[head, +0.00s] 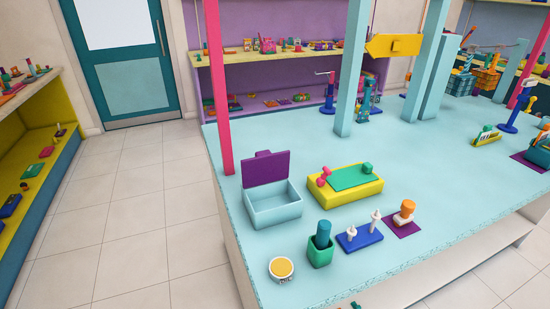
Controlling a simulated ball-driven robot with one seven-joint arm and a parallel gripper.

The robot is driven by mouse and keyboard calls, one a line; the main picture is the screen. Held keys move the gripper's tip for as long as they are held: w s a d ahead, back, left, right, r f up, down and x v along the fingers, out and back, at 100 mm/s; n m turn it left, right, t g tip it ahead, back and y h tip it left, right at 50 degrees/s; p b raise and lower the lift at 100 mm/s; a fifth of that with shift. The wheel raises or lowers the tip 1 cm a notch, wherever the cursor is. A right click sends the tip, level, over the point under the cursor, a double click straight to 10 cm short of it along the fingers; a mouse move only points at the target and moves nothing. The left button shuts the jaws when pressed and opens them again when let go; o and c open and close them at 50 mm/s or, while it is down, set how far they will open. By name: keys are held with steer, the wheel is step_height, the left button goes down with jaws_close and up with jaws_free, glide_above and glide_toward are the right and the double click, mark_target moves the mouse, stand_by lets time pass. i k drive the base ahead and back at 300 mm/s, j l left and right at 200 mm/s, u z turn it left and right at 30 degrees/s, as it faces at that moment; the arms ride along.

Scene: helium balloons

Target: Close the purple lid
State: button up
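The purple lid (266,168) stands raised at the back of a light blue box (277,212) on the light blue table. It is tilted up, so the box is open at the top. The inside of the box looks empty. A small purple tab shows on the lid's upper edge. My gripper is not in view.
The table (330,268) carries a yellow box with a green top (345,184), a green cup (320,252), a round yellow-topped tin (281,268) and a blue pegged base (360,237). A pink post (217,95) rises behind the lid. Tiled floor (140,200) is clear at left.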

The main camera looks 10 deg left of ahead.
mark_target(266, 167)
steer(key=k+z, duration=0.2)
steer(key=k, duration=0.35)
steer(key=k+l+z, duration=0.2)
steer(key=k, duration=0.35)
steer(key=i+j+z, duration=0.15)
steer(key=j+z, duration=0.8)
steer(key=j, duration=1.7)
steer(key=i+j, duration=0.15)
steer(key=j, duration=3.3)
steer(key=i+j, duration=0.1)
steer(key=j, duration=0.3)
steer(key=i+j+u, duration=0.1)
steer(key=j, duration=0.3)
steer(key=i+j, duration=0.15)
steer(key=j, duration=0.25)
